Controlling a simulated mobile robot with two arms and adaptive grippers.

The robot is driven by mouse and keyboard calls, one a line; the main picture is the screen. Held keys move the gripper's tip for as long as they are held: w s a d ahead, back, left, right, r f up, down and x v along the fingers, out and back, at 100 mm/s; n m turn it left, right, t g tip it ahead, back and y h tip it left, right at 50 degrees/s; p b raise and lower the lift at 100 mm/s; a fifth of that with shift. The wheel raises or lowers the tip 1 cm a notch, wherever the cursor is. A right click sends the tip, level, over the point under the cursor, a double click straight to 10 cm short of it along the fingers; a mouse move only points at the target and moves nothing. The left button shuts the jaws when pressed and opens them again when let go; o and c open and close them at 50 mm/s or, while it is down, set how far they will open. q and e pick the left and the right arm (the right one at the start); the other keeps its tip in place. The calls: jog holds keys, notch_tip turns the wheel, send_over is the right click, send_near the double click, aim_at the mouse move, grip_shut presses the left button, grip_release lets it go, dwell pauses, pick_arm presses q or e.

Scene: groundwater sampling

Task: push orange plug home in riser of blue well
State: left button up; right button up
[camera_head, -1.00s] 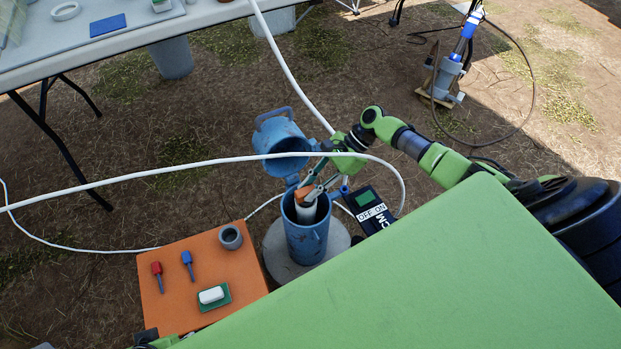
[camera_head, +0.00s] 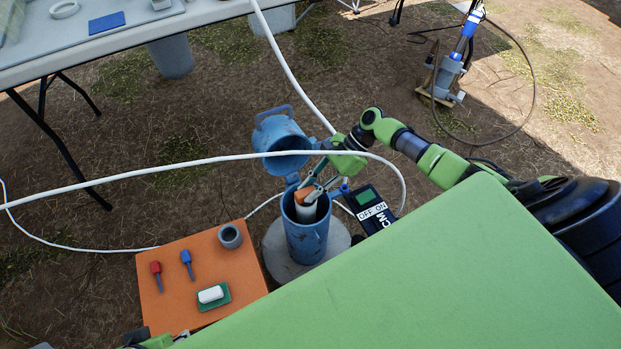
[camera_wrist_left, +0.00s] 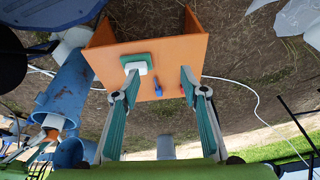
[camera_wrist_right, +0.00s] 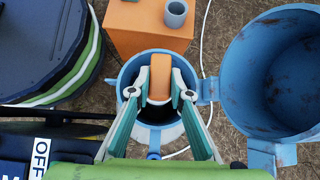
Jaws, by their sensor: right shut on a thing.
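The blue well (camera_head: 306,238) stands upright with its hinged lid (camera_head: 284,150) swung open behind it. Inside is the white riser (camera_head: 306,212). The orange plug (camera_head: 304,194) is at the riser's top. My right gripper (camera_wrist_right: 158,97) is shut on the plug, one finger on each side, over the well mouth. In the right wrist view the plug (camera_wrist_right: 160,76) hides most of the riser, so I cannot tell how deep it sits. My left gripper (camera_wrist_left: 158,82) is open and empty; in its view the orange box lies beyond the fingers.
An orange box (camera_head: 215,275) beside the well bears a grey cup (camera_head: 230,236), red and blue tools and a white block on green. A dark meter (camera_head: 370,208) is right of the well. A white hose (camera_head: 150,172) crosses above. A table (camera_head: 110,50) stands at the back left.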

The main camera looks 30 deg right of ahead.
jog(key=shift+f, duration=0.35)
jog(key=o, duration=1)
jog(key=shift+o, duration=0.2)
jog(key=shift+d+r, duration=0.1)
jog(key=shift+d, duration=0.05)
pick_arm(q)
jog(key=shift+s+r, duration=0.25)
jog(key=shift+r, duration=0.45)
pick_arm(e)
jog(key=v, duration=1.1)
jog(key=shift+d+r, duration=0.25)
jog(key=shift+r, duration=0.05)
jog(key=shift+s, duration=0.15)
